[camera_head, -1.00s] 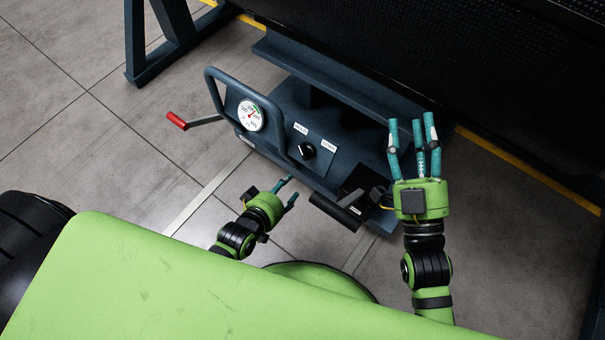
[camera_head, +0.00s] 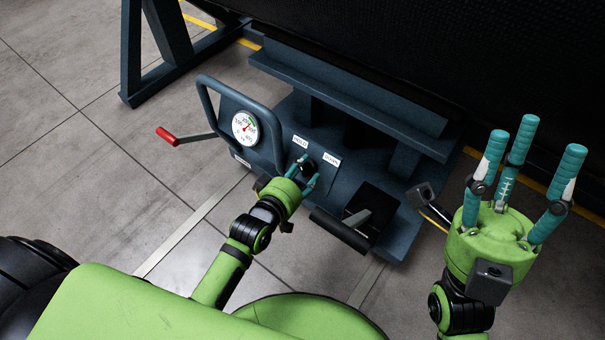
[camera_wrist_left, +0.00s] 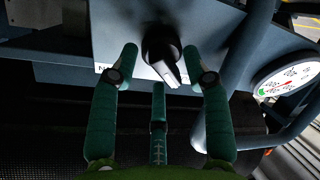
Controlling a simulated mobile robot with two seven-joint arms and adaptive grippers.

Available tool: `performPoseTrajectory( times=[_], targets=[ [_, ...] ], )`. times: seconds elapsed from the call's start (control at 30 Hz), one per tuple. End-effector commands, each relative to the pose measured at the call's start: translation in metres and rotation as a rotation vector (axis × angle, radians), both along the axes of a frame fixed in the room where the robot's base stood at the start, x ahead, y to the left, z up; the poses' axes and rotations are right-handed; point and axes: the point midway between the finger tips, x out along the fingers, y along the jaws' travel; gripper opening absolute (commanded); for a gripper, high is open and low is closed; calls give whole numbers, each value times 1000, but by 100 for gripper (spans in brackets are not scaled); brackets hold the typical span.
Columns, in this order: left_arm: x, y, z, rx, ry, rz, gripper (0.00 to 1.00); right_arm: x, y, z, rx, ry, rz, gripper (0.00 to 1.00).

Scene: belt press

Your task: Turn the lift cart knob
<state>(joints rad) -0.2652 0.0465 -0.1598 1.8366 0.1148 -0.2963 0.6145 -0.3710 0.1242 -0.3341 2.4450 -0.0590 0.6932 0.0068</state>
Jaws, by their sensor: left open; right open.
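The lift cart (camera_head: 270,165) is dark blue-grey, with a bent tube handle and a sloped panel. Its black knob (camera_head: 308,167) sits on that panel between two small white labels, partly hidden by my left fingers. In the left wrist view the knob (camera_wrist_left: 163,52) has a pale pointer and lies just beyond the fingertips, between the two outer fingers. My left gripper (camera_head: 305,170) is open with its fingers spread around the knob; contact cannot be told. My right gripper (camera_head: 520,165) is open and empty, fingers up, to the right of the cart.
A round white gauge (camera_head: 245,128) is left of the knob, inside the tube handle (camera_head: 215,105). A red-ended crank (camera_head: 167,136) sticks out left. A black pedal block (camera_head: 372,208) is at the cart's lower right. Open tiled floor lies left.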

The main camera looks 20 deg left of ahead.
Motion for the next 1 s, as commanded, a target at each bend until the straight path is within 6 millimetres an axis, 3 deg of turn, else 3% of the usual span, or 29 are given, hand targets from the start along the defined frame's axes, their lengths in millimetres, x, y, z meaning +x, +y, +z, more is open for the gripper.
performPoseTrajectory(
  times=[0.23, 0.33, 0.37, 1.0],
  targets=[
    [1, 0, 0, 0, 1, 0, 48, 0, -1, 0, 3, -4, 0, 48],
    [1, 0, 0, 0, 1, 0, 8, 0, -1, 0, 2, -3, 0, 48],
    [1, 0, 0, 0, 1, 0, 0, 0, -1, 0, 2, -3, 0, 48],
    [1, 0, 2, 107, -35, -53, 0, 7, 10, 6, -44, 81, 5, 48]
  ],
)
